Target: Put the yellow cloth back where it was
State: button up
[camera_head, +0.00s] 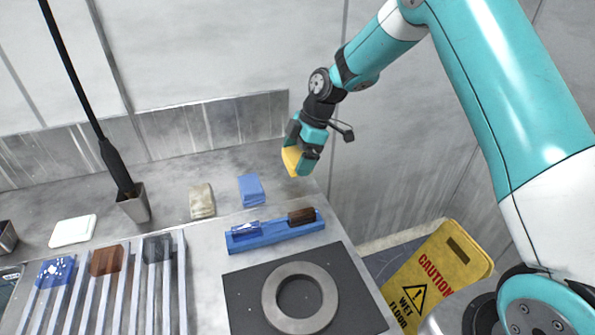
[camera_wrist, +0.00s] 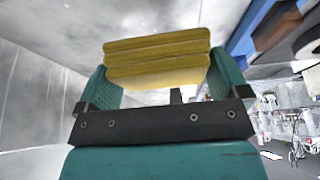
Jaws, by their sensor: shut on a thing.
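The yellow cloth (camera_head: 292,158) is folded into a thick pad. My gripper (camera_head: 300,155) is shut on it above the back right corner of the bench. In the wrist view the yellow cloth (camera_wrist: 157,62) spans between the two teal fingers of my gripper (camera_wrist: 160,88), with its folded layers showing. Whether the cloth touches the bench top cannot be told. A folded blue cloth (camera_head: 251,190) and a folded beige cloth (camera_head: 202,201) lie in a row on the back of the bench, left of my gripper.
A blue tray (camera_head: 275,235) holds a brown block (camera_head: 301,216) and a clear blue item. A grey ring (camera_head: 332,298) lies on a black mat (camera_head: 235,290). Slatted racks, a white pad (camera_head: 73,230) and a metal holder (camera_head: 135,206) stand left. A yellow caution sign (camera_head: 438,275) stands right.

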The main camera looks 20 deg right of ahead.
aim_at(298, 183)
jog(key=shift+f+p, duration=0.35)
jog(key=shift+f, duration=2.5)
